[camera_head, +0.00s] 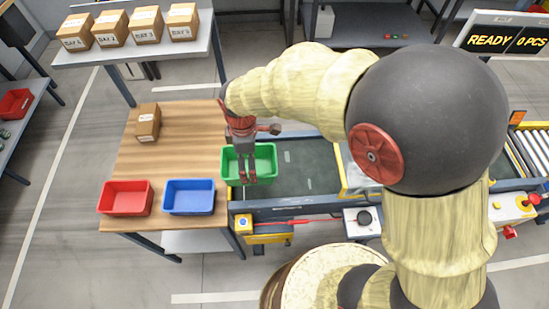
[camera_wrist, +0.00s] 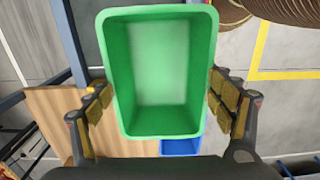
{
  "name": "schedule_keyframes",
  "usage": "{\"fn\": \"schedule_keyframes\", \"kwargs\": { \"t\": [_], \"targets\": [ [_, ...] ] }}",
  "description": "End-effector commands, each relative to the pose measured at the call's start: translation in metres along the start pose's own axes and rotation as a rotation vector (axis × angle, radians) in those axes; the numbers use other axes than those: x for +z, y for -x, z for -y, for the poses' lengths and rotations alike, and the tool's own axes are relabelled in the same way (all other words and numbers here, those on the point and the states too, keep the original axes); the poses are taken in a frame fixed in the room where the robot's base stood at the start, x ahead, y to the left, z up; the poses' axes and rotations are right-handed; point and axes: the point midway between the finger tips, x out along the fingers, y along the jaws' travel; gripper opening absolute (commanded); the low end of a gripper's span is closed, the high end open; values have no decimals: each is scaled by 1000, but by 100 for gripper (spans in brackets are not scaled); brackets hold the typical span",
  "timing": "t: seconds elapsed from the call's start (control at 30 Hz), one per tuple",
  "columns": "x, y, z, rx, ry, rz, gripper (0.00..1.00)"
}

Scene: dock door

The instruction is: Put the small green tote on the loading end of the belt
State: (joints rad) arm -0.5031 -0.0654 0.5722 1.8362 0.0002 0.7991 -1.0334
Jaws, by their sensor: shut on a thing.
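The small green tote (camera_head: 265,152) is empty and roughly level at the left end of the dark belt (camera_head: 318,178), beside the wooden table. My gripper (camera_head: 247,178) points down over the tote, with its fingers in front of the tote's inside. In the wrist view the green tote (camera_wrist: 160,65) fills the space between the two padded fingers, its open top facing the camera. My gripper is shut on it. Whether the tote's bottom touches the belt or hangs above it cannot be told.
A red tote (camera_head: 125,198), a blue tote (camera_head: 188,197) and a brown carton (camera_head: 147,122) stand on the wooden table (camera_head: 185,135). A yellow button box (camera_head: 243,223) sits at the belt's near left corner. The belt right of the green tote is partly clear.

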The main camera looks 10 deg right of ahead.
Motion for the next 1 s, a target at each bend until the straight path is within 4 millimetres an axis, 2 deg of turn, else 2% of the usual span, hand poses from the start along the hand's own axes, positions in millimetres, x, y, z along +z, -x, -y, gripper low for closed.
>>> {"fn": "schedule_keyframes", "kwargs": {
  "t": [0.2, 0.4, 0.77, 1.0],
  "targets": [
    [38, -25, -35, 0, -7, 0, 47],
    [59, -59, -54, -1, -3, 0, 47],
    [73, -81, -68, 1, -1, 0, 47],
    [75, -113, -70, 0, 1, 0, 47]
  ]
}}
